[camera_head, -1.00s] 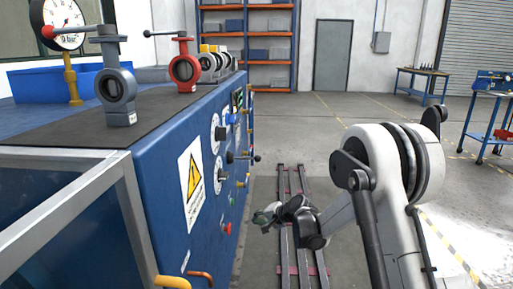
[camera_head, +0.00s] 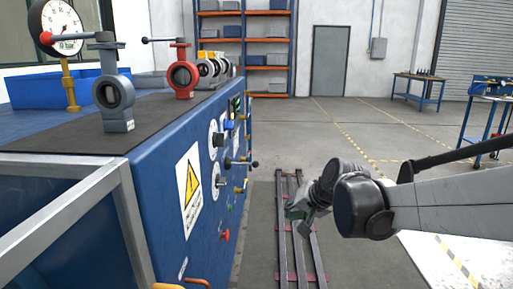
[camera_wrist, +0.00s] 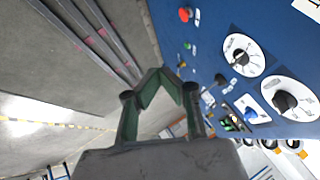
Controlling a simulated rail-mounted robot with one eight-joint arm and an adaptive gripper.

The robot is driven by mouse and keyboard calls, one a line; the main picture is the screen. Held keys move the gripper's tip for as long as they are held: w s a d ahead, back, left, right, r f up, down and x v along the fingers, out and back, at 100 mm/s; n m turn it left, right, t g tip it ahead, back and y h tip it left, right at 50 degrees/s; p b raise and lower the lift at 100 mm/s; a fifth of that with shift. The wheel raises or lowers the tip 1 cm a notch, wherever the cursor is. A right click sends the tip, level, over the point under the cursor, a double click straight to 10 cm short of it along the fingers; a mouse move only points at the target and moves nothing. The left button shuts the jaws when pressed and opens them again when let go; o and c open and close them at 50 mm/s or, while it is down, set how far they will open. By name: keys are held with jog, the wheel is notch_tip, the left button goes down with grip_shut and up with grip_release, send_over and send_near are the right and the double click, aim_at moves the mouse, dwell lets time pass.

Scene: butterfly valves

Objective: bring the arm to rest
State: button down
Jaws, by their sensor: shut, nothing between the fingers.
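My gripper (camera_head: 297,212) is over the floor rails to the right of the blue bench, with my arm reaching in from the right. In the wrist view my gripper (camera_wrist: 163,76) has its green fingers brought together at the tips, with nothing between them. It is apart from the bench panel. A grey butterfly valve (camera_head: 115,96) and a red butterfly valve (camera_head: 182,78) stand upright on the bench top, each with a lever pointing left. Both are well away from my gripper.
The blue bench (camera_head: 166,160) carries knobs and dials on its side, which also shows in the wrist view (camera_wrist: 225,28). Dark rails (camera_head: 286,240) run along the floor. A pressure gauge (camera_head: 64,22) stands at the left. The floor beyond is open.

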jog(key=s+d+n+h, duration=0.15)
jog(key=s+d, duration=0.35)
jog(key=s, duration=0.8)
jog(key=s+d+n+h, duration=0.1)
jog(key=s+d+h, duration=0.3)
jog(key=s, duration=1)
notch_tip(320, 180, up, 18)
jog(key=d+y+p, duration=0.1)
jog(key=p, duration=1.7)
jog(key=shift+w, duration=0.2)
jog(key=shift+f+y, duration=0.15)
jog(key=shift+y, duration=0.1)
